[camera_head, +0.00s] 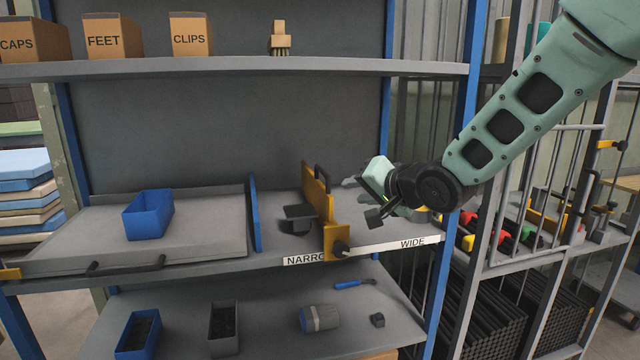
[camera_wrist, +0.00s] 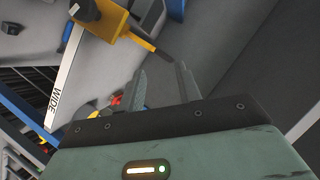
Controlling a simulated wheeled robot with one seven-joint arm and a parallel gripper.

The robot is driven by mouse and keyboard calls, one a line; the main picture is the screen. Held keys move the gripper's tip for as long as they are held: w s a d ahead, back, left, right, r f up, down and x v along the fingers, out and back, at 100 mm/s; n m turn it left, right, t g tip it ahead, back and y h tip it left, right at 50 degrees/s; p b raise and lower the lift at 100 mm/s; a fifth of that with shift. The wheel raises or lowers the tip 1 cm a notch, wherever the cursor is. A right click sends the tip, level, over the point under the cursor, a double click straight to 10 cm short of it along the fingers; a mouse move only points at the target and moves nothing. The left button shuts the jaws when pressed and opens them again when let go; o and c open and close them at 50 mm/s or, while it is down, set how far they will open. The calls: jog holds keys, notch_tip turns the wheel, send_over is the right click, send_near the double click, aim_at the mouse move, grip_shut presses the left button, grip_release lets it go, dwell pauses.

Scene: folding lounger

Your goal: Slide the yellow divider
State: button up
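My gripper (camera_head: 356,190) is just right of the divider. In the wrist view my gripper (camera_wrist: 162,84) has its two fingers apart with nothing between them. The yellow divider (camera_wrist: 104,20) lies beyond the fingertips, toward the upper left. Contact is not visible.
A blue upright panel (camera_head: 254,214) and a blue bin (camera_head: 148,214) on a grey tray (camera_head: 200,241) are left of the divider. A dark grey object (camera_head: 297,218) sits against its left side. The upper shelf (camera_head: 240,66) holds boxes. Shelf to the divider's right is mostly clear.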

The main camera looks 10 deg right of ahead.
aim_at(323, 170)
jog(key=shift+m+t+y, duration=0.3)
jog(key=shift+m+t, duration=0.5)
jog(key=d+x, duration=0.1)
jog(key=x, duration=0.5)
jog(key=w+d+r+p+x, duration=0.1)
jog(key=x, duration=0.5)
jog(key=d+r+x, duration=0.1)
jog(key=x, duration=0.6)
jog(key=shift+w+d, duration=0.15)
jog(key=shift+w, duration=0.15)
grip_shut()
